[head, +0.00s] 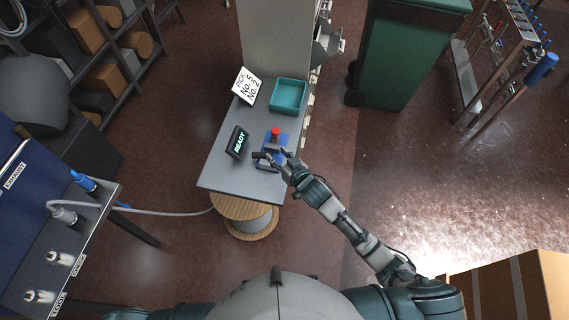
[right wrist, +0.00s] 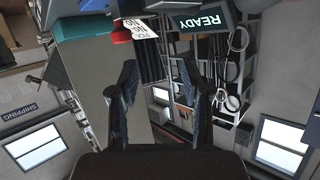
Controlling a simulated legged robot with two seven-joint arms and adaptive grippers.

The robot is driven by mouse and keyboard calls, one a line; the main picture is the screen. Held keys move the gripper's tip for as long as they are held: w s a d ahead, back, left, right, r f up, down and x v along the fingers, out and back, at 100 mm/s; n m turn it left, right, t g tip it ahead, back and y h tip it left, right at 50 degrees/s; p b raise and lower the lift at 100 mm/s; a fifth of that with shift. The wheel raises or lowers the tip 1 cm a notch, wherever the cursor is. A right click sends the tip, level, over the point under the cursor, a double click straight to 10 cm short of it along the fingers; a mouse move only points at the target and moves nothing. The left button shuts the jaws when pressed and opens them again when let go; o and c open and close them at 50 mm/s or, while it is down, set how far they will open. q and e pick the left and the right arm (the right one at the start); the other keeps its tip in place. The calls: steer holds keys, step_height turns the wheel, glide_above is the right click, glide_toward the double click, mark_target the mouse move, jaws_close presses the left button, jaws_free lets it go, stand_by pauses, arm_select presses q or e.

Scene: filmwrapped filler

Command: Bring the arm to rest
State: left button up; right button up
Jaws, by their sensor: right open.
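My right arm reaches up from the lower right in the head view. Its gripper (head: 271,157) is open over the near part of a narrow grey bench (head: 222,171), close to a blue fixture (head: 284,139) with a red top (head: 276,131). I cannot tell whether the fingers touch the fixture. In the right wrist view the gripper (right wrist: 159,78) shows two spread fingers with nothing between them. A black display reading READY (head: 238,142) stands left of the gripper; it also shows in the wrist view (right wrist: 201,20). My left gripper is out of view.
A teal tray (head: 289,96) and a pick card (head: 247,86) are farther back on the bench. A cable spool (head: 244,217) stands under its near end. A green bin (head: 402,55) is at right, a connector panel (head: 62,262) with a grey hose at left. Floor right of the bench is clear.

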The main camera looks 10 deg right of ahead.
steer(key=v, duration=0.8)
steer(key=s+d+f+m+g+h, duration=0.1)
steer(key=s+d+f+g+h, duration=0.25)
steer(key=s+d+f, duration=0.6)
steer(key=s+d+f+m+g+h, duration=0.1)
steer(key=s+d+f+g+h, duration=0.35)
steer(key=s, duration=0.85)
step_height(320, 180, down, 25)
steer(key=s+d+g+y, duration=0.2)
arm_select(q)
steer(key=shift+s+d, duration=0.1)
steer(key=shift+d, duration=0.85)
arm_select(e)
steer(key=s+d+f+g, duration=0.1)
steer(key=s+d+f, duration=0.1)
steer(key=s+f, duration=1.6)
steer(key=shift+s+d+f+g+h, duration=0.25)
steer(key=shift+s+f+g+h, duration=0.1)
steer(key=shift+f, duration=0.3)
